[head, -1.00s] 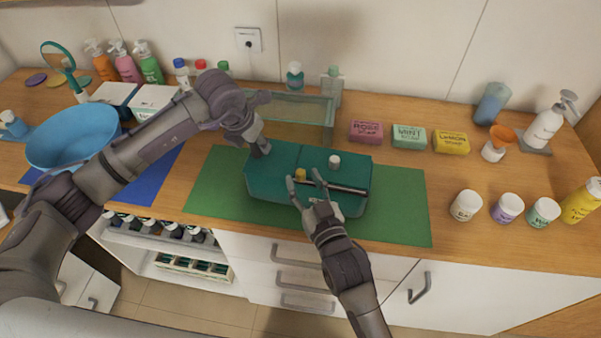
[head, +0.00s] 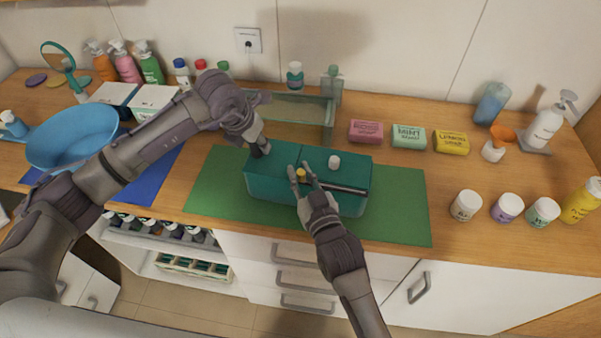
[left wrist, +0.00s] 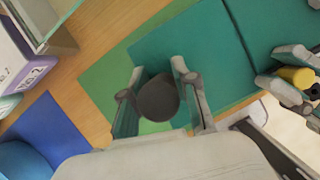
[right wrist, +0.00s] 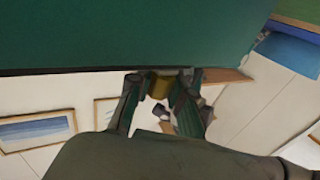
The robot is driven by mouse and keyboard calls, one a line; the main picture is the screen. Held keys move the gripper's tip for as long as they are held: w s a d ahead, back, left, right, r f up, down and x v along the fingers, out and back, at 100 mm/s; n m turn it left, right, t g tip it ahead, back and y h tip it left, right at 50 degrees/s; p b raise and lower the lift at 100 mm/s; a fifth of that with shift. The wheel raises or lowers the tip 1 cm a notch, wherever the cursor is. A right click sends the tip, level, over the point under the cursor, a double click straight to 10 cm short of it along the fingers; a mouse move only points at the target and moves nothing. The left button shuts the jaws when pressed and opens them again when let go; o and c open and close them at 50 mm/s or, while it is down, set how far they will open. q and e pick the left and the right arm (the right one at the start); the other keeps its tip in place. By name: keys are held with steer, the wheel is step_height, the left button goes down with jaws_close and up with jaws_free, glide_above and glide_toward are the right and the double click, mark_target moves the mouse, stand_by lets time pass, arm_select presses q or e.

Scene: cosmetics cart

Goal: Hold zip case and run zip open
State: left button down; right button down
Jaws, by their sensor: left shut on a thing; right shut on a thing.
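The teal zip case (head: 275,185) lies on the green mat (head: 400,205). A dark zip line (head: 348,189) runs along its near side, with a yellow zip pull (head: 300,174) near the middle. My left gripper (head: 260,149) is at the case's far left corner, shut on a dark round tab (left wrist: 158,98) seen between its fingers in the left wrist view. My right gripper (head: 308,173) is at the near side, shut on the zip pull, which also shows between its fingertips in the right wrist view (right wrist: 159,84). My right fingers hide part of the zip line.
A glass-walled tray (head: 300,108) stands behind the case. Soap boxes (head: 409,136) and jars (head: 507,208) stand to the right. A blue bowl (head: 72,140) is at left.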

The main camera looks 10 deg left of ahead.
mark_target(356, 191)
steer(key=d, duration=0.4)
steer(key=s+d, duration=0.1)
steer(key=d, duration=0.7)
steer(key=shift+s+d, duration=0.2)
steer(key=shift+d, duration=0.15)
steer(key=shift+a, duration=0.1)
steer(key=c, duration=1)
jaws_free()
steer(key=v, duration=1.2)
steer(key=shift+f, duration=0.1)
